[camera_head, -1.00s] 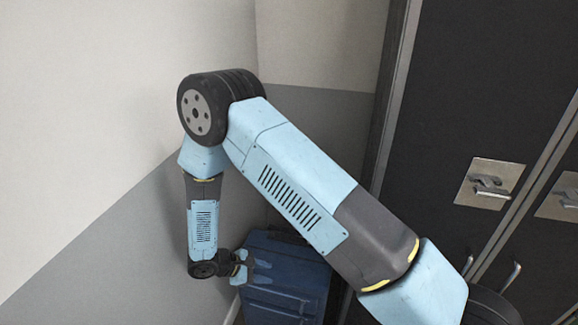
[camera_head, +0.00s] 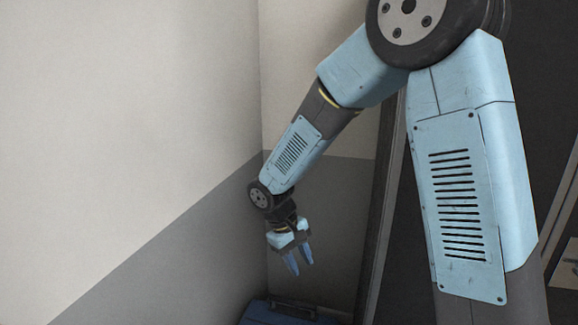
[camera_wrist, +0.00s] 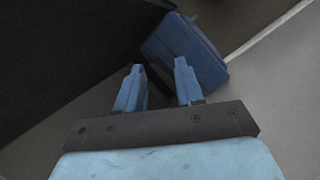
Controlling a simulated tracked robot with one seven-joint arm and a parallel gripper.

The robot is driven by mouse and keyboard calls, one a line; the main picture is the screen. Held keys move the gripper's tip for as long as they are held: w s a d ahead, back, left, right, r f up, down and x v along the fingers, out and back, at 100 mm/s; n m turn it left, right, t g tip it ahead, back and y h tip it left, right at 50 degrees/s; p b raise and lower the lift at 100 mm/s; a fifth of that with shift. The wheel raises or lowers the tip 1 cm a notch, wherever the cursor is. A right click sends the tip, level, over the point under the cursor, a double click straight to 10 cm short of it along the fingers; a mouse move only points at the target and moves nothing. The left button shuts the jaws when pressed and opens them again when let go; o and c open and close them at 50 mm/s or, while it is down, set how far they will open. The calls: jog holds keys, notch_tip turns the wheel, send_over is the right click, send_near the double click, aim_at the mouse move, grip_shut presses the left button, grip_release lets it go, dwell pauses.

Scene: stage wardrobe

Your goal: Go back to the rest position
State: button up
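My gripper (camera_head: 299,262) hangs fingers-down in the corner in the head view, above a blue case (camera_head: 290,312) whose top just shows at the bottom edge. In the wrist view my gripper (camera_wrist: 158,82) has its two blue fingers apart with nothing between them. The blue case (camera_wrist: 190,50) lies beyond the fingertips in that view, and the fingers appear clear of it. My arm bends high at the upper right of the head view and reaches down to the left.
Two-tone walls (camera_head: 160,140) meet in a corner close behind and left of my gripper. A dark locker (camera_head: 545,100) with a metal frame stands on the right, partly hidden by my arm. The wrist view shows grey floor (camera_wrist: 285,90) right of the case.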

jog(key=s+d+r+m+t+y, duration=0.1)
jog(key=s+d+r+m+t, duration=0.15)
jog(key=r, duration=0.45)
jog(key=s+d+r+m+t+y, duration=0.1)
jog(key=s+d+r+m+y, duration=0.2)
jog(key=r, duration=0.4)
jog(key=s+d+r+m+t, duration=0.1)
jog(key=s+d+r+m, duration=0.1)
jog(key=d+r, duration=0.3)
jog(key=s+d+r+t, duration=0.1)
jog(key=s+d+r, duration=0.2)
jog(key=s+d, duration=0.6)
jog(key=shift+s+d+r+t, duration=0.2)
jog(key=shift+s+d+t, duration=0.2)
jog(key=shift+d, duration=0.7)
dwell(0.8)
